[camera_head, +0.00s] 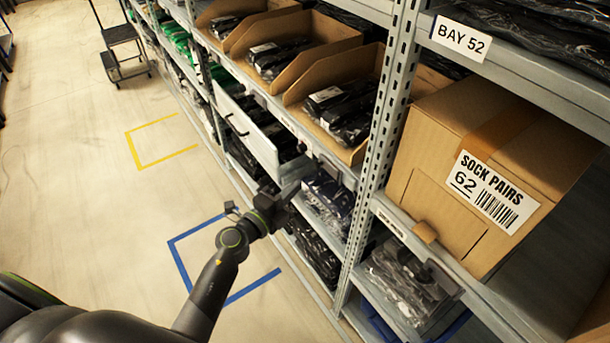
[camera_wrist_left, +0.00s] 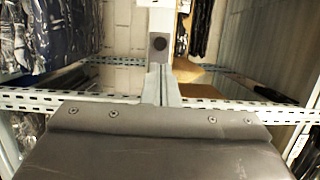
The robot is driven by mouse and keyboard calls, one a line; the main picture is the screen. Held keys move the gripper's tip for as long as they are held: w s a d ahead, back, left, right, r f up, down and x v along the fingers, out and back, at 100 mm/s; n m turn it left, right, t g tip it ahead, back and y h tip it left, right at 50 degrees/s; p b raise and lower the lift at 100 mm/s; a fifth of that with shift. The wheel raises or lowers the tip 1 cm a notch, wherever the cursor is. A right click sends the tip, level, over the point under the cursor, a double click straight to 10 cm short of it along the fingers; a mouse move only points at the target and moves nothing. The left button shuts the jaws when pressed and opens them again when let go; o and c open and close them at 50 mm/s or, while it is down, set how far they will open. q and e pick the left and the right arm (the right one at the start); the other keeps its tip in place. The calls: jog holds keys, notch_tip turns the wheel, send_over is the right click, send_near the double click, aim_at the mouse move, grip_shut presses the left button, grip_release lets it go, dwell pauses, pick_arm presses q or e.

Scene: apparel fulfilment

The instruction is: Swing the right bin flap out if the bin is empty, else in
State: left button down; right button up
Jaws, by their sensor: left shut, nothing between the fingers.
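My left gripper (camera_head: 291,190) is shut and empty, in front of the rack beside the right end of a pale-fronted drawer. Its closed fingers also show in the left wrist view (camera_wrist_left: 161,84), with a pale upright part bearing a dark round spot (camera_wrist_left: 159,44) just beyond. Contact cannot be told. The pale drawer front (camera_head: 246,127) has a dark handle and dark goods behind it. A dark hinged-looking piece (camera_head: 329,169) is on the shelf edge to its right, and another (camera_head: 442,279) is lower right. Which piece is the right bin flap is unclear. My right gripper is not in view.
Open cardboard bins (camera_head: 361,71) hold dark packaged clothes. A large carton (camera_head: 430,145) labelled SOCK PAIRS 62 fills the right shelf. A perforated rack post (camera_head: 385,130) stands near my gripper.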

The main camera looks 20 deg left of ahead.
aim_at(315, 167)
pick_arm(q)
jog(key=x, duration=0.5)
jog(key=shift+w, duration=0.1)
jog(key=shift+w+a+m+g+h, duration=0.15)
jog(key=shift+w+m+g+h, duration=0.15)
jog(key=shift+w+m+h, duration=0.3)
jog(key=shift+w+a+h, duration=0.1)
jog(key=shift+w+h, duration=0.2)
jog(key=shift+w, duration=0.1)
